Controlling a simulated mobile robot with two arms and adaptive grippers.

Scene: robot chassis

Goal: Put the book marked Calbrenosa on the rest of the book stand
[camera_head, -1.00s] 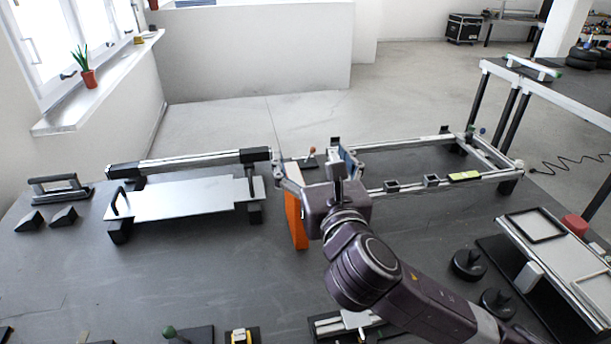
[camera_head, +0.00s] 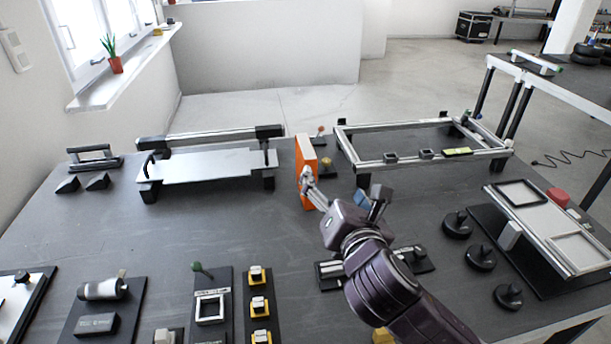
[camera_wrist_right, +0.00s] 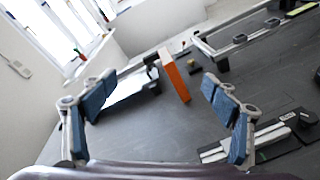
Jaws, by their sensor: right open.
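An orange book-like block (camera_head: 305,150) stands upright on the dark table, right of a silver plate. It also shows in the right wrist view (camera_wrist_right: 174,76), beyond and between my fingertips; no marking on it is readable. My right gripper (camera_head: 338,190) is open and empty, in front and to the right of the block. Its left finger overlaps the block's lower part in the head view; I cannot tell whether they touch. Both blue-padded fingers show spread in the right wrist view (camera_wrist_right: 158,84). I cannot tell which fixture is the book stand. My left gripper is out of view.
The silver plate (camera_head: 210,166) on black supports stands left of the block. A rectangular rail frame (camera_head: 420,163) lies back right. Black knobs (camera_head: 480,258) and a tray panel (camera_head: 550,225) are at right; yellow blocks (camera_head: 260,307) sit in front.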

